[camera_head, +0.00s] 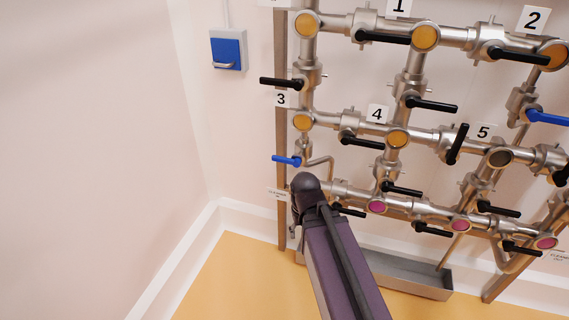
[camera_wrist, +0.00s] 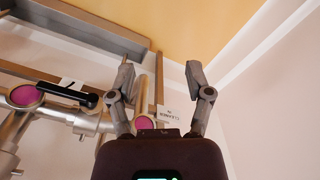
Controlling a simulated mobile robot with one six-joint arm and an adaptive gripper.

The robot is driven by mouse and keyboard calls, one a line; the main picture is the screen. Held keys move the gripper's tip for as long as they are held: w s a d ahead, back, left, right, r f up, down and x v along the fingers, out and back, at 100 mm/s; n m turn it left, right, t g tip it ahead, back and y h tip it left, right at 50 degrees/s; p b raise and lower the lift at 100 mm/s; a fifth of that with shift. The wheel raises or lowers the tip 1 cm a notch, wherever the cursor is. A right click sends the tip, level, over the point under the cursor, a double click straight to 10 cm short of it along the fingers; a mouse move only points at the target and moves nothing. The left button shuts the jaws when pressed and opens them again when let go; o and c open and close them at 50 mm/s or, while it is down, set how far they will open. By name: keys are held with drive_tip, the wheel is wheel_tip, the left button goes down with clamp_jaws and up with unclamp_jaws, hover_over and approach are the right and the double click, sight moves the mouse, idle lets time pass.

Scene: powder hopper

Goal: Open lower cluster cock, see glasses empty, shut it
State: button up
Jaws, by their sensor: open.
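The pipework in the head view has several round sight glasses. In its lowest row, a left glass (camera_head: 377,206), a middle glass (camera_head: 460,225) and a right glass (camera_head: 546,242) look pink. Black levers sit along this row, such as one (camera_head: 433,230) between glasses. A blue lever (camera_head: 287,160) sits at the left, above my arm; another blue lever (camera_head: 547,118) is at the right. In the wrist view, my gripper (camera_wrist: 161,76) is open and empty. A pink glass (camera_wrist: 145,122) shows between its fingers, partly hidden, and a black lever (camera_wrist: 66,92) lies left. My arm hides the gripper in the head view.
Higher glasses look amber (camera_head: 397,138), except one dark grey glass (camera_head: 498,157). A grey tray (camera_head: 420,283) lies below the pipes. A blue wall box (camera_head: 227,52) is upper left. The left wall and floor are clear.

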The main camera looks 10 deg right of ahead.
drive_tip(key=n+t+h+b, duration=0.8)
drive_tip(key=t+h+b, duration=0.3)
drive_tip(key=h+b, duration=0.25)
approach(278, 161)
drive_tip(key=a, duration=0.1)
drive_tip(key=s+a, duration=0.1)
drive_tip(key=shift+s+a+f+h+p, duration=0.2)
drive_tip(key=shift+a+h+p, duration=0.1)
drive_tip(key=shift+h+p, duration=0.05)
drive_tip(key=shift+w+d, duration=0.1)
drive_tip(key=shift+d, duration=0.05)
drive_tip(key=shift+x, duration=6.85)
